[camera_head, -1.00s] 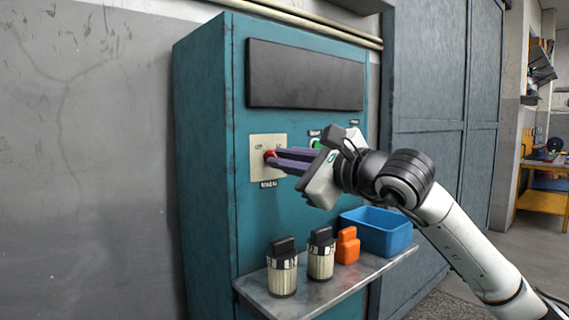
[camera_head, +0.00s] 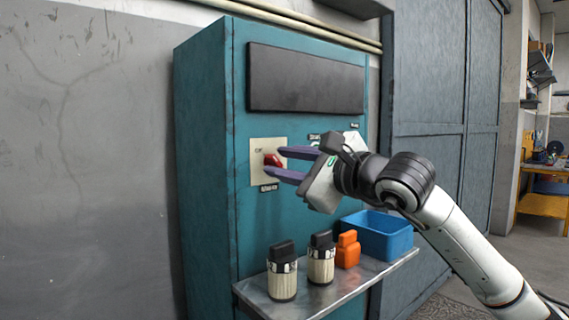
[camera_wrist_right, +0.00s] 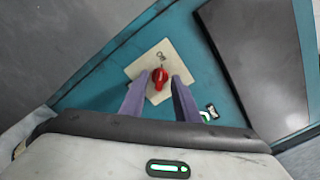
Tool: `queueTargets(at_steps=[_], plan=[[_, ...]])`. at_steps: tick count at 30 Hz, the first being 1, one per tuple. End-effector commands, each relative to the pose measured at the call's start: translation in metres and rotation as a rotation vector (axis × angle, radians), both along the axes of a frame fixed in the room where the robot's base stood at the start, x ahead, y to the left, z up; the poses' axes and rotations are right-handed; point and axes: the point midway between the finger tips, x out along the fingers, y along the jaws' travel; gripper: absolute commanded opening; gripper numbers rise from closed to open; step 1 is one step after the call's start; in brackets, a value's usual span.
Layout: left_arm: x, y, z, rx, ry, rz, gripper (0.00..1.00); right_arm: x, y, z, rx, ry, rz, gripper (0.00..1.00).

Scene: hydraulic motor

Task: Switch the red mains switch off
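The red mains switch (camera_head: 273,160) is a rotary knob on a cream plate (camera_head: 257,148) on the teal cabinet's front. My right gripper (camera_head: 277,162) is open in front of the plate, with its two purple fingers apart and tilted. In the right wrist view the red knob (camera_wrist_right: 160,79) shows between the fingertips of my right gripper (camera_wrist_right: 159,77), with gaps at both sides. Lettering that looks like "Off" stands above the knob there, and the knob's upper end points roughly towards it. My left gripper is not in view.
A metal shelf (camera_head: 335,290) below holds two dark-topped cylinders (camera_head: 282,272), an orange part (camera_head: 347,250) and a blue bin (camera_head: 385,233). A dark panel (camera_head: 305,80) is above the switch. A green control (camera_wrist_right: 206,116) sits near the right finger.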

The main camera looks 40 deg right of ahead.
Motion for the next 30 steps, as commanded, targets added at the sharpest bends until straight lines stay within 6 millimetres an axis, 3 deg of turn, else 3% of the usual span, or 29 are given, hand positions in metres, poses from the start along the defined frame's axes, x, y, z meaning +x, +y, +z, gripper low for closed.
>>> queueTargets(at_steps=[7, 18, 24, 30], plan=[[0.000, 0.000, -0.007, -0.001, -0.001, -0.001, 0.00, -0.016, -0.002, -0.003, -0.002, 0.001, -0.002, 0.29], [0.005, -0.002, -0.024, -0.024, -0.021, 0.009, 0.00, -0.084, -0.007, -0.005, -0.003, 0.000, -0.003, 0.29], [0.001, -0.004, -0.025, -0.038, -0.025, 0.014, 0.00, -0.100, -0.008, -0.002, -0.001, 0.000, -0.001, 0.29], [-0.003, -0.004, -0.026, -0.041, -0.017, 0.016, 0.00, -0.103, -0.008, 0.000, 0.000, 0.001, 0.001, 0.29]])
